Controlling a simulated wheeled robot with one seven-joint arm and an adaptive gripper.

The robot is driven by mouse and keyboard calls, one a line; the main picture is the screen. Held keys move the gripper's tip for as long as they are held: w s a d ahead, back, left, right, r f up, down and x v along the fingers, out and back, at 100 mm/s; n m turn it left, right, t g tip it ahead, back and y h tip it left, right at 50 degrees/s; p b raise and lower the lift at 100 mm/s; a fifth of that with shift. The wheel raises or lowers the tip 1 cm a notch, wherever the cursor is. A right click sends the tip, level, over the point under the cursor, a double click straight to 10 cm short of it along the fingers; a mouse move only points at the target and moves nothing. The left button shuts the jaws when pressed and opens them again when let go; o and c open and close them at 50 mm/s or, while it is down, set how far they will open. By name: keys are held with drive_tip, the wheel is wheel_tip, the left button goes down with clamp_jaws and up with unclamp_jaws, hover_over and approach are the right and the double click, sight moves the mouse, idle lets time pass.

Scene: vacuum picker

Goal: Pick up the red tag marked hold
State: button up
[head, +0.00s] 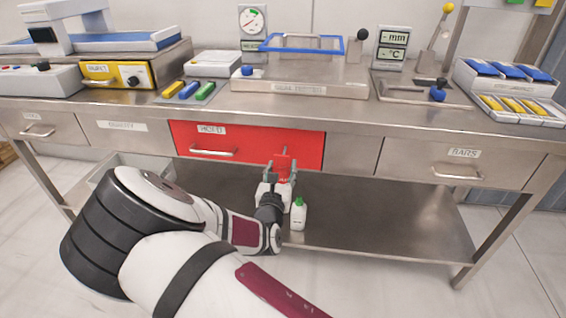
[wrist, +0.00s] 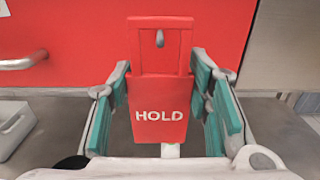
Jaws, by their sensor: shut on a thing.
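The red tag marked HOLD (wrist: 160,98) is upright between my gripper's teal finger pads in the wrist view, with its looped top around a small grey peg (wrist: 160,38). It also shows small in the head view (head: 283,163), in front of the red drawer. My gripper (head: 281,174) is shut on the tag's sides; in the wrist view the fingers (wrist: 163,100) stand left and right of it. A gap seems to show beside the tag there, so the contact is hard to see. The red drawer front (head: 260,145) is behind the tag and looks closed.
The steel bench (head: 330,112) overhangs a lower shelf (head: 390,215). A white bottle with a green cap (head: 299,214) stands on that shelf just right of my gripper. The red drawer's handle (head: 212,153) juts out left of the tag. A white bin (head: 130,165) sits lower left.

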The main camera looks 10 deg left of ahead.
drive_tip(key=s+p, duration=0.2)
drive_tip(key=s, duration=1.2)
drive_tip(key=shift+s+a, duration=0.15)
drive_tip(key=shift+a, duration=0.1)
